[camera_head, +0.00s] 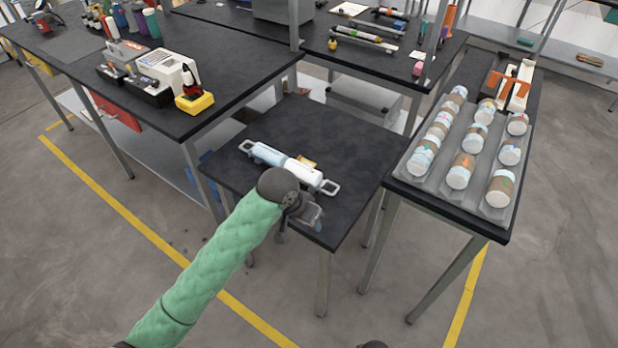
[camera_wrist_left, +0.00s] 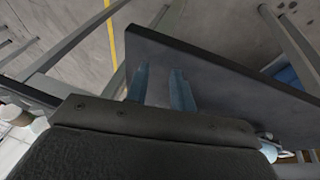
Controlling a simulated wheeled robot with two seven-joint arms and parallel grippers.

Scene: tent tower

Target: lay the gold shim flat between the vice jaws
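A device with a white cylinder and a pale blue part (camera_head: 276,156), with a loop handle at each end, lies on the small black table (camera_head: 345,130). I cannot tell whether it is the vice; no clear jaws show. A small yellow-gold piece (camera_head: 307,161) shows just behind its white part, partly hidden; it may be the shim. My left gripper (camera_head: 312,218) is near the table's front edge, in front of the device and apart from it. Its two fingers stand apart with nothing between them in the left wrist view (camera_wrist_left: 160,88).
A black bench (camera_head: 490,215) at the right holds a grey tray of several lidded jars (camera_head: 462,170). A workbench (camera_head: 225,75) at the left carries boxes and a yellow-based item (camera_head: 194,103). The small table's back and right are mostly clear.

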